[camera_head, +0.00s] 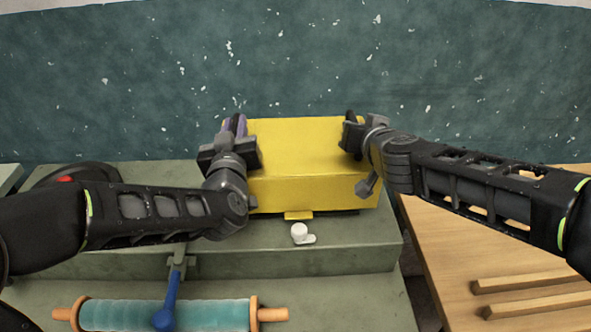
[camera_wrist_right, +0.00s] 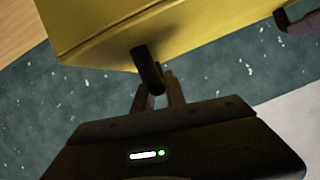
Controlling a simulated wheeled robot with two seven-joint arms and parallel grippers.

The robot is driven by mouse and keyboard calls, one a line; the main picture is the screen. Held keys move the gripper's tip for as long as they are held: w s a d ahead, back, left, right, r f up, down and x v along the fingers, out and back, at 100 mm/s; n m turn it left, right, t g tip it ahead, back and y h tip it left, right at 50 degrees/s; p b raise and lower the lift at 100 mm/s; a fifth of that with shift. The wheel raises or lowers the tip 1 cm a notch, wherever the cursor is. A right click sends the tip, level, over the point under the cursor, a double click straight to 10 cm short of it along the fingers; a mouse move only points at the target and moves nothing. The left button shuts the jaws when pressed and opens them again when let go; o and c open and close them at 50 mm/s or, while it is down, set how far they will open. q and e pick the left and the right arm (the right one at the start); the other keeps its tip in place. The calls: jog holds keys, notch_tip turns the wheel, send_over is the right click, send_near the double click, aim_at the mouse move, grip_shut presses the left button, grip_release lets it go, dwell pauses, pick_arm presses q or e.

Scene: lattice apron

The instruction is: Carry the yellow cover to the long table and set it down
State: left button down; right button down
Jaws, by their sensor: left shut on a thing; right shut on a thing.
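The yellow cover (camera_head: 312,150), a box shape with a small tab at its front, is over the grey-green bench (camera_head: 350,245) between my two grippers. My left gripper (camera_head: 237,132) is shut on it at its left side, where a purple part shows. My right gripper (camera_head: 352,132) is shut on it at its right side. In the right wrist view, the fingers of my right gripper (camera_wrist_right: 158,88) meet a dark loop-like part under the cover's edge (camera_wrist_right: 150,30). I cannot tell whether the cover touches the bench. A wooden table (camera_head: 450,235) is at the right.
A small white piece (camera_head: 301,233) sits on the bench in front of the cover. A teal roller (camera_head: 200,314) with wooden ends and a blue lever (camera_head: 170,295) are at the front. Wooden slats (camera_head: 535,281) lie on the wooden table. Speckled dark floor (camera_head: 300,60) lies beyond.

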pick_arm(q)
jog(key=shift+r, duration=0.35)
pick_arm(e)
jog(key=shift+a+r, duration=0.1)
jog(key=shift+r, duration=0.1)
